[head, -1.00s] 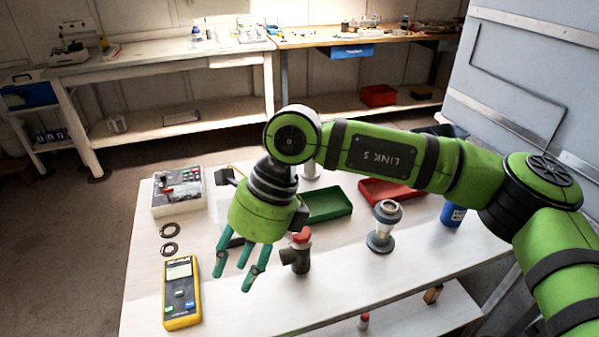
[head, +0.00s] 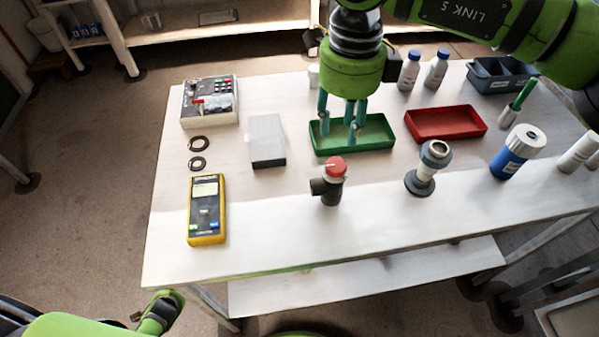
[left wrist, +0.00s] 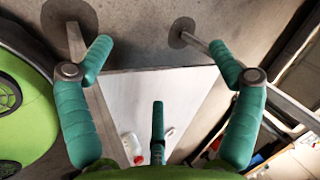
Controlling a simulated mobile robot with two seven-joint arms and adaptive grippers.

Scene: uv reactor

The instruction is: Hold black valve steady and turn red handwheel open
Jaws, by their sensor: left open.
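The black valve (head: 328,191) stands upright on the white table, with a short side stub pointing left. Its red handwheel (head: 334,166) sits on top. My right gripper (head: 340,130) hangs fingers-down behind the valve, over the green tray in the picture. Its fingers are apart, with nothing seen between them, and it looks clear of the valve. In the left wrist view, my left gripper (left wrist: 160,75) has its three fingers spread and empty. A green part of my left arm shows at the lower left of the head view, below the table's front edge. I cannot make out the valve in the left wrist view.
The green tray (head: 375,137) and red tray (head: 445,123) lie behind. A grey flanged fitting (head: 424,167) stands right of the valve, a blue bottle (head: 510,160) farther right. A yellow meter (head: 207,215) lies left. The table front (head: 290,240) is bare.

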